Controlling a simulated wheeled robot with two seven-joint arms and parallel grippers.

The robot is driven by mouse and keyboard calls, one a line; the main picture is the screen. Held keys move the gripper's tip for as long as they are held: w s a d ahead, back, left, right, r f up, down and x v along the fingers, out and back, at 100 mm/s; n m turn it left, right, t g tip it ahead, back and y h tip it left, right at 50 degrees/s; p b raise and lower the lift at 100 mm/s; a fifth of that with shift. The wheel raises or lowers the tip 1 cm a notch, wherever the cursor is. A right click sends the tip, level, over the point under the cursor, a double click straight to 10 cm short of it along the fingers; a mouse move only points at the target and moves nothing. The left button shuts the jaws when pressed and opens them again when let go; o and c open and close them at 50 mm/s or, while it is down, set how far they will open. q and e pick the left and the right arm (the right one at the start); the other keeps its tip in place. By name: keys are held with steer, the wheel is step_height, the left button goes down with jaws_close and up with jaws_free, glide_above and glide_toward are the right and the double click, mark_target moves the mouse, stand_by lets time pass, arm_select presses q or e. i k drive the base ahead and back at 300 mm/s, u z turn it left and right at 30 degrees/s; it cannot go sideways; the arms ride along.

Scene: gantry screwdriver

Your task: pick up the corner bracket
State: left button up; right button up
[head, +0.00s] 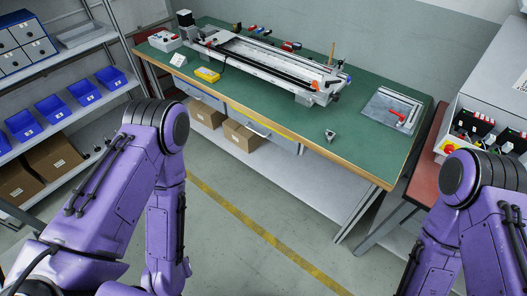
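A small grey metal piece (330,136), which looks like the corner bracket, lies on the green worktop near its front edge, right of the middle. It is small in the head view, so its exact shape is hard to tell. Nothing touches it. My two purple arms show at the lower left and lower right, in front of the table. Both grippers are out of view below the picture, and neither arm reaches over the worktop.
The green table (270,108) carries a long metal gantry (265,60) at the back, a yellow device (207,75) at left and a grey plate with a red-handled clamp (392,110) at right. The worktop around the bracket is clear. Shelves with blue bins (54,108) stand left.

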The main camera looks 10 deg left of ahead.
mark_target(330, 136)
steer(key=u, duration=0.2)
steer(key=k, duration=0.45)
steer(key=u, duration=0.75)
steer(key=i, duration=1.05)
steer(key=z, duration=1.3)
steer(key=i, duration=0.9)
steer(key=z, duration=1)
